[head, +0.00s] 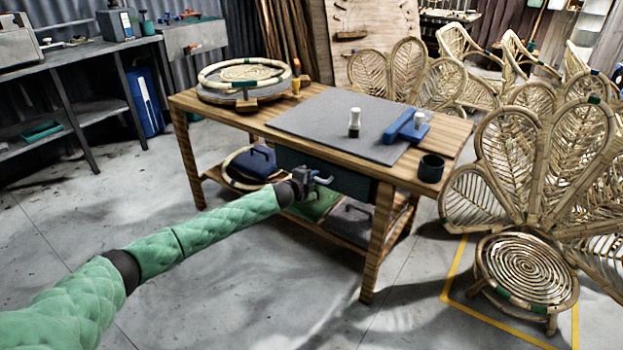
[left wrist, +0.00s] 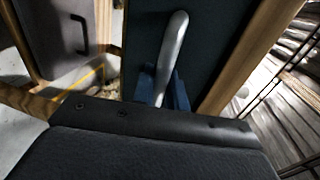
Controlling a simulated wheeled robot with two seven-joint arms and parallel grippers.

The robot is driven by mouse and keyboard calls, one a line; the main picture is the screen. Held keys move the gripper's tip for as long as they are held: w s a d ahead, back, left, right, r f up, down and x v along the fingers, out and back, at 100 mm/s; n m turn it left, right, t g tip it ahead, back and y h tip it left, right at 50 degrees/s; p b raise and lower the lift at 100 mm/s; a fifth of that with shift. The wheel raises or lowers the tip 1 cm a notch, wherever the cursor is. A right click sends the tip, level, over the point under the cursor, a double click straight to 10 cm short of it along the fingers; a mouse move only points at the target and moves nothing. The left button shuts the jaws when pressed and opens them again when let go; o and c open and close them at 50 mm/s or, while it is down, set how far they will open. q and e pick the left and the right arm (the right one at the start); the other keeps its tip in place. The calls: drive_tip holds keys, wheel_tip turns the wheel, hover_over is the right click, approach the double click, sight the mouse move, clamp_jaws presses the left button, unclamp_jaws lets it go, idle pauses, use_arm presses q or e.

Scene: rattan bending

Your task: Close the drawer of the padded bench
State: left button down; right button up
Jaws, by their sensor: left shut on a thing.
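The padded bench (head: 230,118) is a wooden table with a grey pad (head: 310,118) on its top. Its dark drawer (head: 350,183) sits under the front edge; I cannot tell exactly how far out it stands. The drawer has a silver bar handle (head: 323,180), which shows large in the left wrist view (left wrist: 173,45) against the dark drawer front (left wrist: 225,40). My left gripper (head: 308,180) is at the drawer front, shut on the handle. Its fingers (left wrist: 163,90) also show around the handle's near end in the left wrist view. My right gripper is not in view.
A round rattan piece (head: 243,73), a white-capped bottle (head: 354,123), a blue tool (head: 405,127) and a dark cup (head: 431,168) are on the bench. Cases lie on its lower shelf. Rattan chairs (head: 525,270) stand at right. The floor in front is clear.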

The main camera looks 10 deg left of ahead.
use_arm(q)
drive_tip(key=c, duration=1.6)
unclamp_jaws()
drive_tip(key=shift+w+r, duration=0.1)
drive_tip(key=shift+w, duration=0.05)
drive_tip(key=shift+o, duration=0.5)
drive_tip(key=v, duration=0.7)
drive_tip(key=shift+s+a, duration=0.15)
drive_tip(key=shift+s, duration=0.2)
